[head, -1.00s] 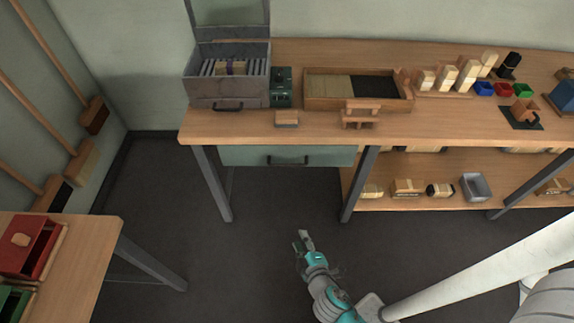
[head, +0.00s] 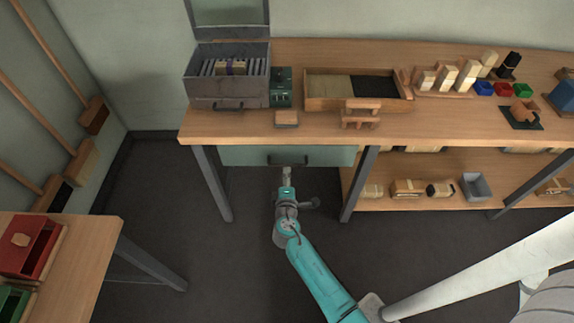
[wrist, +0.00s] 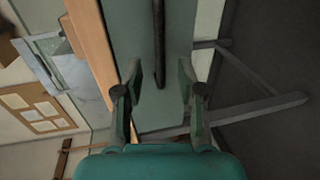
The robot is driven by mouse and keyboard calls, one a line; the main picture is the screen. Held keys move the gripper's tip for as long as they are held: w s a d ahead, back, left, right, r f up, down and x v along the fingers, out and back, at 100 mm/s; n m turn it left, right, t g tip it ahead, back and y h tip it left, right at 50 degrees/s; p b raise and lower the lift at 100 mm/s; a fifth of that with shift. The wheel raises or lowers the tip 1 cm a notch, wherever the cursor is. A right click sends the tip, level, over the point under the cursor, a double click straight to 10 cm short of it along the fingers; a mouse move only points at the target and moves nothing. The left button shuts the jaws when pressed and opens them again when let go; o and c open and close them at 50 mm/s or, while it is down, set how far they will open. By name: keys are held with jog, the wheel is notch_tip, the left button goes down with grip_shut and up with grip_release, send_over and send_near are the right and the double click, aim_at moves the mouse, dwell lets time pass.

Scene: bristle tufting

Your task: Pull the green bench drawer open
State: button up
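The green bench drawer (head: 240,156) sits under the left part of the wooden bench top, and its front looks flush with the bench frame. Its dark bar handle (head: 297,162) is on the middle of the front. My gripper (head: 287,171) is just in front of the drawer, close below the handle in the head view. In the wrist view the drawer front (wrist: 178,30) lies ahead, with the handle (wrist: 159,45) running upright between and beyond the fingers. I cannot tell the exact gap to the handle.
Metal bench legs (head: 210,184) and (head: 358,184) stand on both sides of the drawer. A grey box (head: 227,93), a wooden tray (head: 330,104) and small blocks stand on the bench top. A side table (head: 90,245) is at lower left. The floor between is clear.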

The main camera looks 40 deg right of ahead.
aim_at(287, 164)
jog(key=x, duration=0.6)
jog(key=shift+w+d+f, duration=0.1)
jog(key=shift+w+d, duration=0.05)
jog(key=shift+w, duration=0.15)
grip_shut()
